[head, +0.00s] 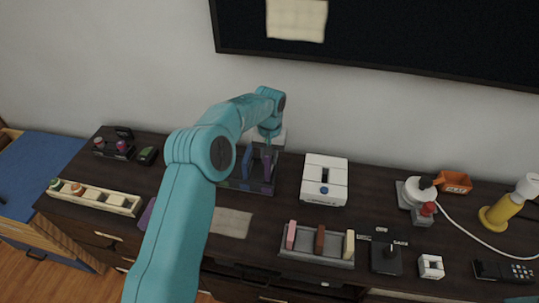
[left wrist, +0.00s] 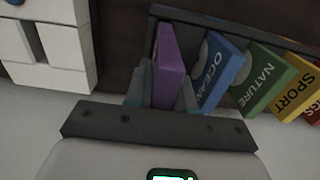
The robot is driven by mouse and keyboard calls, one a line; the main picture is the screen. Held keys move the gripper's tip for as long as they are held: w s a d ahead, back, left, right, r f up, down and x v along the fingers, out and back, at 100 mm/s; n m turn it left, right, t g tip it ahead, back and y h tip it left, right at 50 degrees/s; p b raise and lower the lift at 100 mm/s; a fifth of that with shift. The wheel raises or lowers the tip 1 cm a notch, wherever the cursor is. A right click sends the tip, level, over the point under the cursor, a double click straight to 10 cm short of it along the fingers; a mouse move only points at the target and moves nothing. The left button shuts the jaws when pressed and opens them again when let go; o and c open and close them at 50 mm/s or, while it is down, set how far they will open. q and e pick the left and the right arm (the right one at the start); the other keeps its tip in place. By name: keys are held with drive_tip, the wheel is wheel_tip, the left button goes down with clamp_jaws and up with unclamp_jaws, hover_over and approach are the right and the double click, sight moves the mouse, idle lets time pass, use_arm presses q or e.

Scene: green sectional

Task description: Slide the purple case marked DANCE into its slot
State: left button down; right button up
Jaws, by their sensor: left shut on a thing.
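Green NATURE (left wrist: 258,78) and yellow SPORT (left wrist: 293,88) cases lean farther along. My right gripper is not in view.
A white box (head: 325,172) stands close right of the rack. A grey tray with coloured blocks (head: 317,258) is in front. A beige mat (head: 232,222) lies before the rack. A purple item (head: 147,214) is partly behind my arm. The wall is close behind.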

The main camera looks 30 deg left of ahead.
use_arm(q)
drive_tip(key=shift+f+b, duration=1.45)
drive_tip(key=shift+f, duration=1)
drive_tip(key=c, duration=0.9)
unclamp_jaws()
drive_tip(key=shift+r, duration=0.15)
drive_tip(key=shift+r, duration=0.35)
wheel_tip(320, 180, up, 16)
drive_tip(key=shift+f+p, duration=0.25)
drive_tip(key=shift+p, duration=0.55)
